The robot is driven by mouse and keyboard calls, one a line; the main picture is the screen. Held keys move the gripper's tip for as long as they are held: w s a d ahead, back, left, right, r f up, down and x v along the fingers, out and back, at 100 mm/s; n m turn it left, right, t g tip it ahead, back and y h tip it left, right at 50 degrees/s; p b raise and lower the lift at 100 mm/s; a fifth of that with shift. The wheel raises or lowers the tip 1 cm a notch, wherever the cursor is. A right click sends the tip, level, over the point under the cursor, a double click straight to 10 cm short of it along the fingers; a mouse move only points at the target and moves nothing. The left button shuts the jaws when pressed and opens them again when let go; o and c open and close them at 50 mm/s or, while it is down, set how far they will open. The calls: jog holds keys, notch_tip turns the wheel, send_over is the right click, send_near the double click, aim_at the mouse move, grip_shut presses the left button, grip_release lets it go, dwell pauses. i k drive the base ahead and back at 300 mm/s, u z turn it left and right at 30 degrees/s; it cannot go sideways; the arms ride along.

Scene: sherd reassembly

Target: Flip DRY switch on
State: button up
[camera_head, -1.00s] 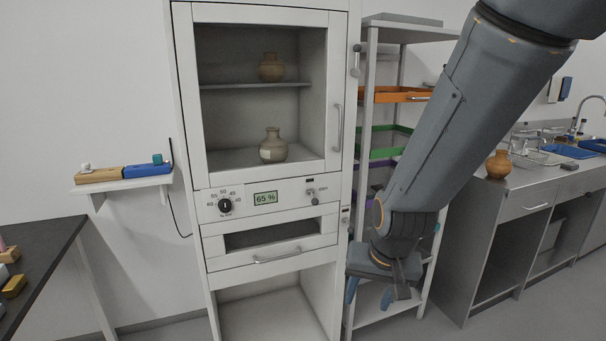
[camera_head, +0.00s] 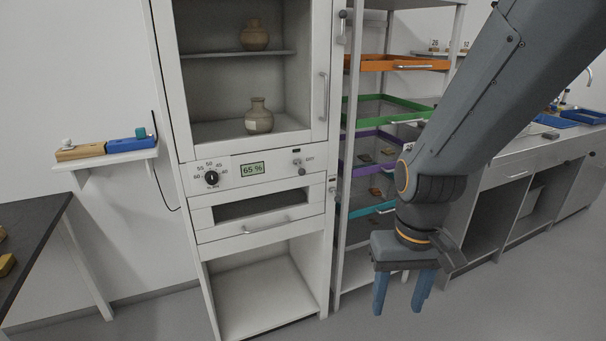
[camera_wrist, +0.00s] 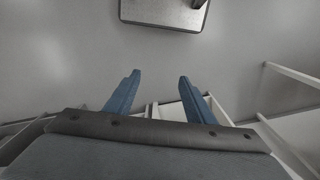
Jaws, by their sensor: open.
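The DRY switch (camera_head: 297,163) is a small metal toggle at the right end of the white cabinet's control panel (camera_head: 226,178), in the head view. Its exact lever position is too small to tell. Left of it on the panel are a green display (camera_head: 252,169) reading 65 % and a black dial (camera_head: 211,178). My gripper (camera_head: 400,305) is open and empty, pointing down, to the right of and lower than the switch, in front of the shelf rack. Its two blue fingers show apart in the wrist view (camera_wrist: 157,90), with nothing between them.
The cabinet's glazed door (camera_head: 323,95) is above the panel, with jars behind it; a drawer (camera_head: 262,217) is below. A rack with coloured trays (camera_head: 398,64) stands right of the cabinet. A dark table (camera_head: 38,225) is at the left. Floor in front is free.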

aim_at(301, 172)
jog(key=k, duration=0.55)
jog(key=u, duration=0.6)
jog(key=i, duration=1.45)
jog(key=z, duration=0.5)
